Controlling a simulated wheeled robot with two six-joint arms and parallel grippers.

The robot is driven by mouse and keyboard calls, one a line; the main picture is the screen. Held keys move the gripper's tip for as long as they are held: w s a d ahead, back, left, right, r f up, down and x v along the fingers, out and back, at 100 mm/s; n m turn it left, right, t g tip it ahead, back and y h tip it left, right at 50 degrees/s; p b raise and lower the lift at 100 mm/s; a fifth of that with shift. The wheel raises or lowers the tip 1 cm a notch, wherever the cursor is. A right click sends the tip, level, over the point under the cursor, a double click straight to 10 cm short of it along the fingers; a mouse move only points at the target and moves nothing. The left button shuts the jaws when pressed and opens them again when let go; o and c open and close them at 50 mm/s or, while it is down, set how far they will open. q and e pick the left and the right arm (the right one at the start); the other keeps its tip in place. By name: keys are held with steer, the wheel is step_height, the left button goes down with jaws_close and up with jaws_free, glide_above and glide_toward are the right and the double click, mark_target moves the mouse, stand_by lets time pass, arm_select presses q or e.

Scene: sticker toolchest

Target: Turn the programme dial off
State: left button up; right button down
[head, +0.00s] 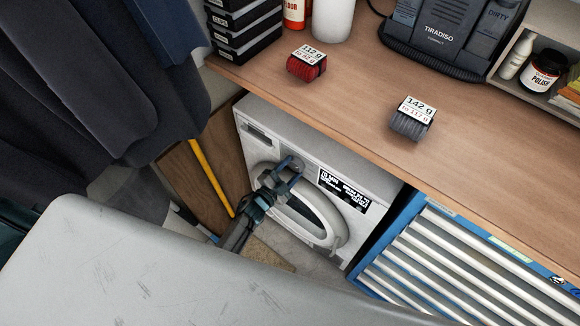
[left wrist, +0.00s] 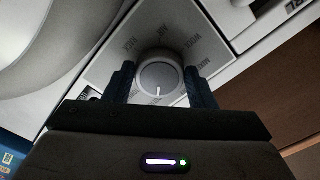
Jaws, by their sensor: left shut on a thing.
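The washing machine (head: 265,135) stands under the worktop, with a round door. Its programme dial (left wrist: 160,76) is a round grey knob on the front panel. In the left wrist view printed labels ring the dial, upside down or slanted and hard to read, and the dial's pointer mark is at the picture's lower side. My left gripper (head: 291,166) reaches the panel above the door in the head view. Its two dark fingers stand on either side of the dial and are shut on it. Which label the mark points to is hidden by my gripper. My right gripper is not in view.
The washer door (head: 318,205) is just below my left gripper. The wooden worktop (head: 360,95) overhangs the machine and holds two weighed spools. A blue drawer chest (head: 410,215) stands to the right. A yellow pole (head: 212,180) leans at left.

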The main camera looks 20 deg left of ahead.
arm_select(q)
steer(key=n+p, duration=0.2)
steer(key=n, duration=0.3)
steer(key=shift+d+n, duration=0.1)
steer(key=shift+n, duration=0.2)
steer(key=shift+d+f+n+p, duration=0.1)
steer(key=shift+n+p, duration=0.7)
steer(key=shift+n, duration=1.3)
steer(key=o, duration=1)
steer(key=shift+c, duration=0.2)
steer(key=shift+s, duration=0.1)
steer(key=b+v, duration=0.2)
steer(key=v, duration=0.8)
steer(key=shift+s, duration=0.35)
